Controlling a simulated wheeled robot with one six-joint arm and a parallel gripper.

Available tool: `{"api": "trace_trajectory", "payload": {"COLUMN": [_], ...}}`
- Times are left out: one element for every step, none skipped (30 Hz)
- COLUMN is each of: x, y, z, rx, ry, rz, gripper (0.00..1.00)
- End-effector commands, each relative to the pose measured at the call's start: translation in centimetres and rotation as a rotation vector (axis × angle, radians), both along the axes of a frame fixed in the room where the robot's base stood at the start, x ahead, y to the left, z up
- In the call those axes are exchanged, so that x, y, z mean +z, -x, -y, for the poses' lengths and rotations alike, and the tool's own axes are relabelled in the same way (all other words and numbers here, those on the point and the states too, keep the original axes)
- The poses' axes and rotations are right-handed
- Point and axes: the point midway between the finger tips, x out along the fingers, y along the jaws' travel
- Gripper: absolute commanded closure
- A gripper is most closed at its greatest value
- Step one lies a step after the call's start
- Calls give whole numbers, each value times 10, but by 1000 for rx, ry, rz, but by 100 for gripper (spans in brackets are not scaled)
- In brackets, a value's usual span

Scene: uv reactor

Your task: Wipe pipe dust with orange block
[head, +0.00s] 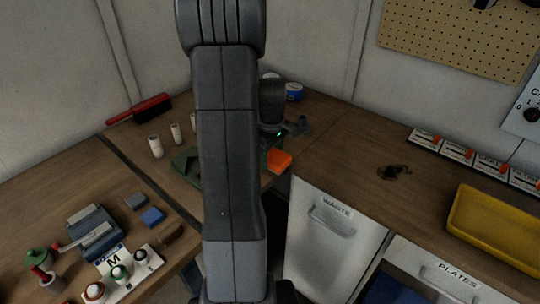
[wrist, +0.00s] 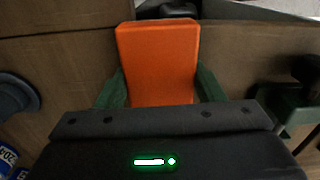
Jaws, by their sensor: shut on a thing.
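The orange block (wrist: 158,62) is held between the two green fingers of my gripper (wrist: 160,88) in the wrist view, with its far end sticking out over the brown bench top. In the head view the orange block (head: 280,161) shows below my gripper (head: 273,156), near the front edge of the rear bench, just above the waste bin. I cannot tell whether it touches the bench. A small dark patch (head: 394,172), perhaps dust or debris, lies on the bench to the right. I cannot make out a pipe for certain; my arm hides part of the bench.
A waste bin (head: 334,237) stands under the bench edge. A yellow tray (head: 497,228) and a row of labelled switches (head: 470,155) are at right. A red brush (head: 140,108) and several pale cylinders (head: 156,146) are at left. Bench around the dark patch is clear.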

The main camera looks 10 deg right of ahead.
Motion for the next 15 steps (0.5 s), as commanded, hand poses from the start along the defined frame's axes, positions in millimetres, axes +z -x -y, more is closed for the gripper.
{"api": "trace_trajectory", "payload": {"x": [-1, 0, 1, 2, 4, 8, 11, 14, 18, 21, 25, 29, 32, 35, 39], "y": [0, 0, 0, 0, 0, 0, 0, 0, 0, 0, 0, 0, 0, 0, 0], "z": [0, 0, 0, 0, 0, 0, 0, 0, 0, 0, 0, 0, 0, 0, 0], "rx": [0, 0, 0, 0, 0, 0, 0, 0, 0, 0, 0, 0, 0, 0, 0], "ry": [-1, -1, -1, -1, -1, -1, -1, -1, -1, -1, -1, -1, -1, 0, 0], "rz": [-1, -1, -1, -1, -1, -1, -1, -1, -1, -1, -1, -1, -1, 0, 0], "gripper": [75, 75, 75, 75, 75, 75, 75, 75, 75, 75, 75, 75, 75, 75, 75]}}
